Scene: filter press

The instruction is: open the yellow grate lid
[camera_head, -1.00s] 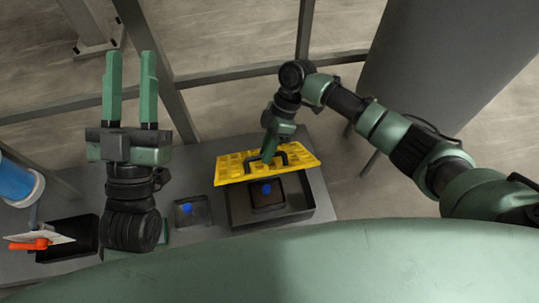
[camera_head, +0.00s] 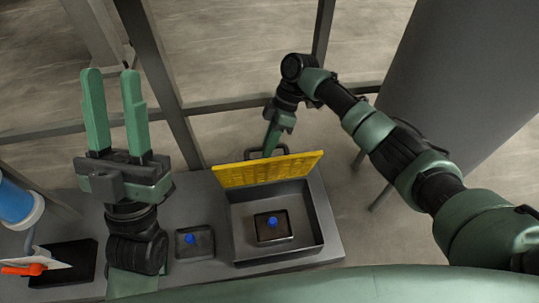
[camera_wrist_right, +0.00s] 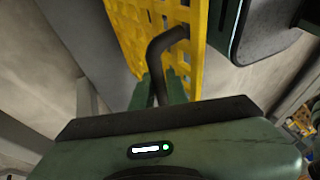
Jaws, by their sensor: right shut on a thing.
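The yellow grate lid (camera_head: 268,171) stands tilted up steeply along the back edge of a grey open box (camera_head: 318,225). Its black handle (camera_head: 284,149) shows behind its top edge in the head view. My right gripper (camera_head: 271,142) is shut on that handle. In the right wrist view the fingers (camera_wrist_right: 163,90) close around the dark bent handle (camera_wrist_right: 166,45) beside the yellow lattice (camera_wrist_right: 128,30). My left gripper (camera_head: 115,112) is open and empty, with its fingers pointing away, left of the box.
A dark block with a blue knob (camera_head: 272,226) lies in the box. A similar block (camera_head: 194,242) sits on the grey table left of it. A black tray (camera_head: 65,266), an orange-handled tool (camera_head: 24,269) and a blue cylinder (camera_head: 14,203) are at far left. Frame bars stand behind.

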